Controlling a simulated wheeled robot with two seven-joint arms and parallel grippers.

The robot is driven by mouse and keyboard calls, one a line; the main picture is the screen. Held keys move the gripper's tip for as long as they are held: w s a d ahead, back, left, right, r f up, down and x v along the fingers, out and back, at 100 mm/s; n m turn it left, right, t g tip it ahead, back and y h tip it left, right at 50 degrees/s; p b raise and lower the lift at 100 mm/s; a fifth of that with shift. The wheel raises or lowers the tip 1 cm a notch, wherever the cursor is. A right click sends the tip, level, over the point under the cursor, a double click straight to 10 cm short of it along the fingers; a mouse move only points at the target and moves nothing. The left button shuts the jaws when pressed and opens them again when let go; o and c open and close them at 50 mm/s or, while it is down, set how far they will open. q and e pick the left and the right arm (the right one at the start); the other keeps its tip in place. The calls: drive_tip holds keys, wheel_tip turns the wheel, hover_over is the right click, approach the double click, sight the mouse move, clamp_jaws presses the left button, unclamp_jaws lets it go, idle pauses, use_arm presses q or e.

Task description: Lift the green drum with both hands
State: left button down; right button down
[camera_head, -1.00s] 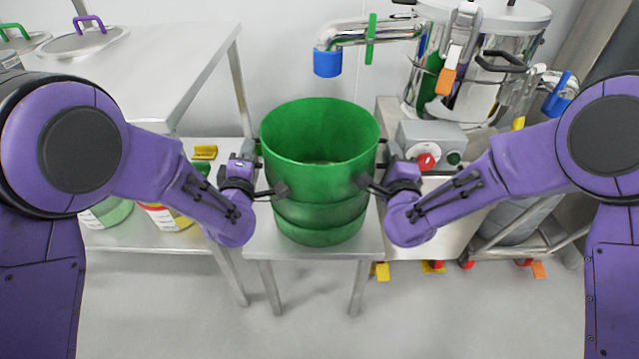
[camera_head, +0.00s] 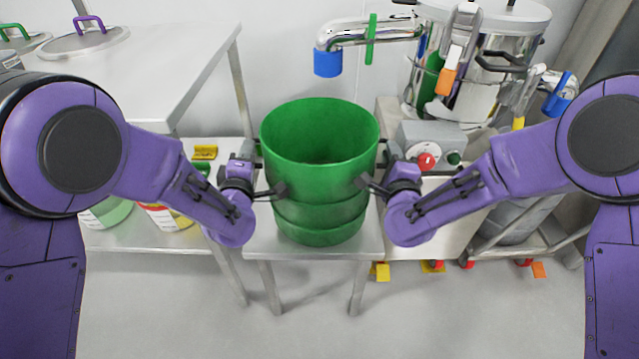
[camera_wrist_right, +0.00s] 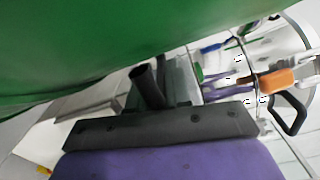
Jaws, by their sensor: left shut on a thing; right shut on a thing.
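The green drum (camera_head: 318,180) stands upright and open-topped on a small steel table (camera_head: 262,238) in the head view. My left gripper (camera_head: 279,190) is shut at the drum's left side, apparently on its handle. My right gripper (camera_head: 364,183) is shut at the drum's right side in the same way. The handles are mostly hidden by the grippers. In the right wrist view the drum's green wall (camera_wrist_right: 70,45) fills the upper left, close to my right gripper, with a dark bar beside it.
A steel vessel (camera_head: 490,60) with clamps and a control box (camera_head: 432,142) stand at the right. A pipe with a blue end (camera_head: 327,63) hangs behind the drum. A larger steel table (camera_head: 150,70) is at the left, with labelled containers on a shelf below. Floor in front is clear.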

use_arm(q)
drive_tip(key=shift+s+f, duration=0.1)
drive_tip(key=shift+f, duration=0.15)
use_arm(e)
drive_tip(key=shift+d+r, duration=0.1)
